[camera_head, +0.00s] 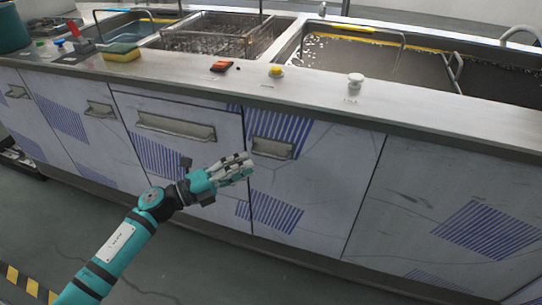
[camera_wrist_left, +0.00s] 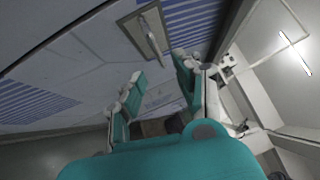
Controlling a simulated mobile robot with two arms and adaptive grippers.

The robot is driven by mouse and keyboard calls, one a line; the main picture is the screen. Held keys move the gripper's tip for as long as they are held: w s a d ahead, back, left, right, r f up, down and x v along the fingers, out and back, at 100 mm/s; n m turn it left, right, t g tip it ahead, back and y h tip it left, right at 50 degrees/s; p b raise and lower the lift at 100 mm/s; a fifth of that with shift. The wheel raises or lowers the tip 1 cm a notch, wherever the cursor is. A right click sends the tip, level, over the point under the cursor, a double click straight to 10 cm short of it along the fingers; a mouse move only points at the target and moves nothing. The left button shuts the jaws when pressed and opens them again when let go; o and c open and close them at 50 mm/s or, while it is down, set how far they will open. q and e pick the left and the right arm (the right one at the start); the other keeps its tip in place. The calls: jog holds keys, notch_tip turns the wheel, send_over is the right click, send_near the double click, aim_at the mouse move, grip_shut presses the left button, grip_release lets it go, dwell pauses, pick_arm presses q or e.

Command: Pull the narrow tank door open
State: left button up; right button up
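The white cabinet front under the tank counter has several doors with blue striped patches. One door (camera_head: 325,185), right of my gripper, has a recessed metal handle (camera_head: 272,148) at its upper left; I take it for the narrow tank door. My left gripper (camera_head: 245,168) is just left of and slightly below that handle, apart from it as far as I can tell. In the left wrist view a metal handle (camera_wrist_left: 151,38) lies beyond the parted fingers (camera_wrist_left: 160,85), with nothing between them. The door looks shut. My right gripper is not in view.
A wider panel with a long handle (camera_head: 175,127) is left of the door. The counter (camera_head: 310,100) above holds a sponge (camera_head: 121,52), a red-black object (camera_head: 221,66), a yellow knob (camera_head: 276,71) and a white knob (camera_head: 355,80). The floor (camera_head: 215,260) in front is clear.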

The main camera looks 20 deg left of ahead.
aim_at(271, 157)
pick_arm(q)
jog(key=x, duration=0.8)
jog(key=shift+c, duration=0.2)
grip_shut()
jog(key=shift+f, duration=0.1)
